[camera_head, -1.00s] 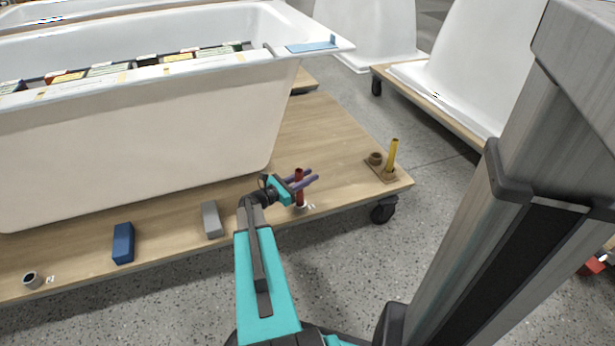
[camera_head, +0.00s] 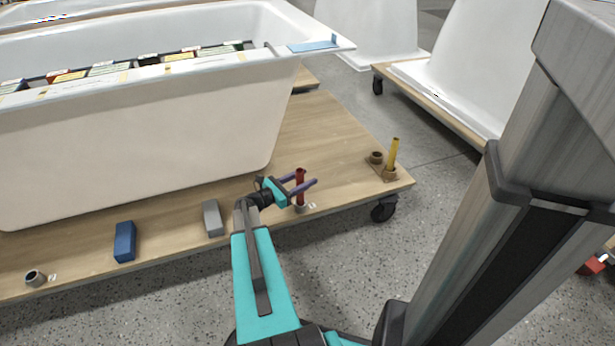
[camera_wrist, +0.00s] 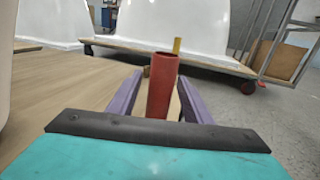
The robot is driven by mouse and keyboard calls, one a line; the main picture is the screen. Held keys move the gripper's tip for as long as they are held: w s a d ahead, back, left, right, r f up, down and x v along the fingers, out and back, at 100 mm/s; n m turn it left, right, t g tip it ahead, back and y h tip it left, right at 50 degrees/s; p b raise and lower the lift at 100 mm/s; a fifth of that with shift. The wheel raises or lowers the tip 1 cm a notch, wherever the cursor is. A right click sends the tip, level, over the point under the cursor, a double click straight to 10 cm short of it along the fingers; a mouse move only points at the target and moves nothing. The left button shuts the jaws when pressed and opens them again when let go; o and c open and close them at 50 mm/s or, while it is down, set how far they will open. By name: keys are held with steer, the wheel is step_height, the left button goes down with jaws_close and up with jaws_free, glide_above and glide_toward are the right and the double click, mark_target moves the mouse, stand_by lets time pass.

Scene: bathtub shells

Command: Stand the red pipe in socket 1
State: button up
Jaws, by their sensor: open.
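The red pipe (camera_head: 300,184) stands upright in a small grey socket (camera_head: 301,207) near the front right of the wooden platform. A small white label, too small to read, lies beside this socket. My gripper (camera_head: 302,182) is open, with its purple fingers on either side of the pipe and a gap showing around it. In the wrist view the red pipe (camera_wrist: 161,85) stands between the two fingers (camera_wrist: 155,97), and its foot is hidden by my gripper's body. A second grey socket (camera_head: 35,277) at the far left is empty, with a label beside it.
A brown block (camera_head: 383,170) with a yellow pipe (camera_head: 393,152) and an empty brown socket (camera_head: 376,157) sits at the platform's right corner. A blue block (camera_head: 124,242) and a grey block (camera_head: 212,218) lie along the front. The white bathtub (camera_head: 140,140) stands behind.

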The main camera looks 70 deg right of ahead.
steer(key=p+v, duration=0.3)
steer(key=v, duration=0.8)
steer(key=shift+w+a, duration=0.2)
steer(key=shift+a, duration=0.15)
stand_by(0.5)
